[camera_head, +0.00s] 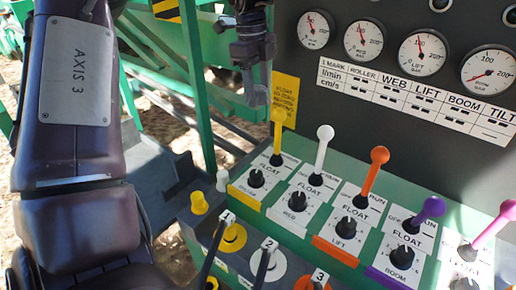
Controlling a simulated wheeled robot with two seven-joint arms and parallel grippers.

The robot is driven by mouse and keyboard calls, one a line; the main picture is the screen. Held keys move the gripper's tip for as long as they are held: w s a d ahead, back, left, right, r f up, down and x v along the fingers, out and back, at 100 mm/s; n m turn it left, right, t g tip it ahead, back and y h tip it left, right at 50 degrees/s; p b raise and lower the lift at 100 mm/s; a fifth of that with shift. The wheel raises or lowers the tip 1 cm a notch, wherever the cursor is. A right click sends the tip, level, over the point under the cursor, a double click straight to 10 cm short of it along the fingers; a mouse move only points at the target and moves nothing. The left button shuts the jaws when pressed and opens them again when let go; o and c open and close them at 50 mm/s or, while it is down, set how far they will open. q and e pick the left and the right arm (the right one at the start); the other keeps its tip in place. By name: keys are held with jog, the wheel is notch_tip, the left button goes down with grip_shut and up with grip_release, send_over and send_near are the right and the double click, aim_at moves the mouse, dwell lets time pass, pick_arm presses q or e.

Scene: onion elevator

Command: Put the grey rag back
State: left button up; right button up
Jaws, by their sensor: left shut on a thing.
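My left gripper (256,88) hangs at the upper middle, pointing down, in front of the left edge of the dark gauge panel. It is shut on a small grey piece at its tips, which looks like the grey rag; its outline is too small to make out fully. No other grey rag can be made out. My right gripper is not in view.
A green control console (330,187) fills the lower right, with upright white (323,140), orange (377,160), purple (428,208) and pink levers. Numbered levers stand in front. Gauges (362,40) line the dark panel. Green frame bars (198,85) and a grey metal ledge (165,185) lie left.

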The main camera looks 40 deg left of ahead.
aim_at(257, 101)
pick_arm(q)
notch_tip(257, 101, down, 5)
jog(key=b, duration=0.3)
jog(key=shift+a, duration=0.1)
notch_tip(257, 101, down, 8)
jog(key=shift+f+b, duration=0.1)
jog(key=shift+b, duration=0.7)
notch_tip(257, 101, down, 4)
jog(key=shift+f, duration=0.1)
jog(key=shift+w+f, duration=0.1)
jog(key=shift+f, duration=0.15)
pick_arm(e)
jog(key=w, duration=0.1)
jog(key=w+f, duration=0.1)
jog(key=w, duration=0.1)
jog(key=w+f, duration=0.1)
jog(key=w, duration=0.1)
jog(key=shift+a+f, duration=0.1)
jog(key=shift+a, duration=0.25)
pick_arm(q)
jog(key=shift+f, duration=0.1)
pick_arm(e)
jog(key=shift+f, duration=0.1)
